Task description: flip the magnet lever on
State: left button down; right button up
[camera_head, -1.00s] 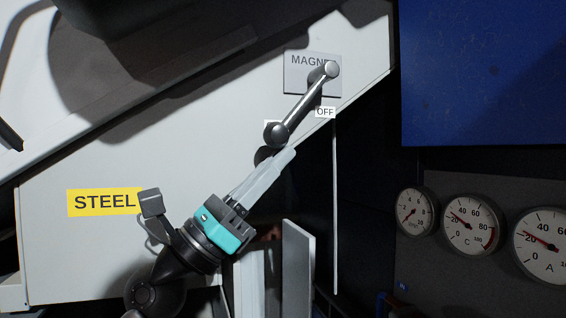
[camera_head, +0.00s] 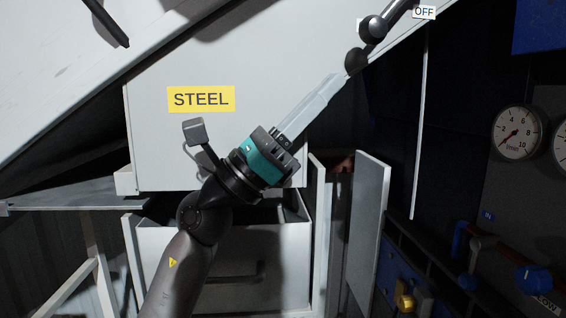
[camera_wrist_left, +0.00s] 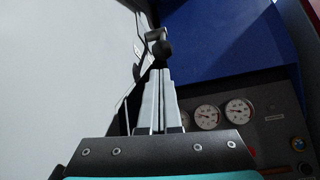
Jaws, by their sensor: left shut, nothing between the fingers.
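The magnet lever (camera_head: 375,26) is a grey metal bar with a round knob, cut off by the top edge of the head view. It slants from its knob up to the right, past an OFF label (camera_head: 424,12). A label behind the knob is mostly hidden, and the pivot is out of frame. In the left wrist view the knob (camera_wrist_left: 162,49) appears just beyond the shut fingertips (camera_wrist_left: 160,70). My right gripper is not in view.
A white panel with a yellow STEEL label (camera_head: 201,99) lies behind my left arm. Below it are a drawer front (camera_head: 225,245) and an upright grey plate (camera_head: 370,220). Gauges (camera_head: 517,131) and valves with coloured handles (camera_head: 535,279) stand at the right.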

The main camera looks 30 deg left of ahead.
pick_arm(q)
jog(key=b+v, duration=0.4)
jog(key=v, duration=0.4)
jog(key=shift+w+f, duration=0.25)
jog(key=shift+f, duration=0.25)
jog(key=shift+d, duration=0.15)
